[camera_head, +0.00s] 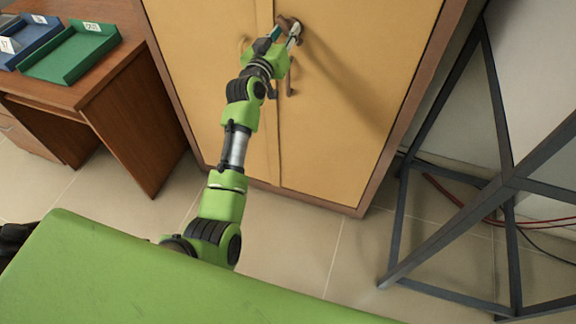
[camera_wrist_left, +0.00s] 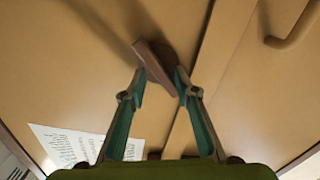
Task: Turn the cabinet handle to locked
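The cabinet (camera_head: 345,90) has two tan doors in a brown frame. Its brown turning handle (camera_head: 284,23) is high on the doors near the seam, partly hidden by my left gripper (camera_head: 287,34). In the left wrist view the handle (camera_wrist_left: 154,66) is a short bar on a round base, tilted from upper left to lower right. The fingers of my left gripper (camera_wrist_left: 160,76) lie on both sides of the bar and appear to touch it. My right gripper is not in view.
Curved door pulls (camera_wrist_left: 292,28) sit beside the seam. A wooden desk (camera_head: 135,95) with a green tray (camera_head: 72,55) and a blue tray (camera_head: 35,38) stands left. A dark metal frame (camera_head: 505,185) stands right. A printed sheet (camera_wrist_left: 85,143) is on a door.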

